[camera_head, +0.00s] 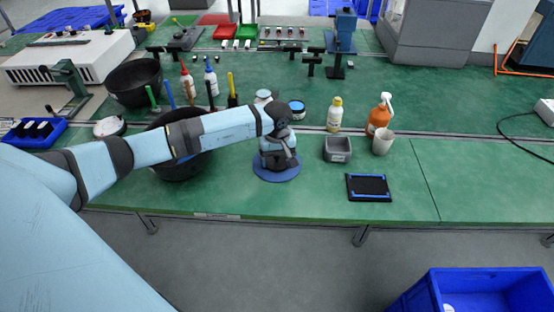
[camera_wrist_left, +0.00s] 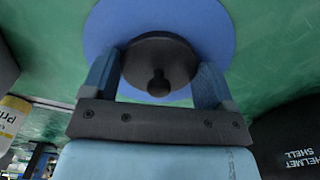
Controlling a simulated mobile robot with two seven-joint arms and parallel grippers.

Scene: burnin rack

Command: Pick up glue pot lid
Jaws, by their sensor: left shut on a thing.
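The glue pot lid (camera_wrist_left: 158,62) is a dark round disc with a small knob, seen from above in the left wrist view. My left gripper (camera_wrist_left: 157,80) has one finger on each side of it and is shut on it. Behind the lid is a round blue mat (camera_wrist_left: 215,28). In the head view my left gripper (camera_head: 278,158) points down over this blue mat (camera_head: 277,175) on the green bench. The gripper hides the lid there. I cannot tell whether the lid rests on something or is lifted. My right gripper is not in view.
A black helmet shell (camera_head: 178,172) stands left of the mat, partly behind my arm. A grey tray (camera_head: 338,148), a white cup (camera_head: 382,142), a yellow-capped bottle (camera_head: 335,113) and an orange spray bottle (camera_head: 379,116) stand to the right. A black-and-blue pad (camera_head: 369,187) lies near the front edge.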

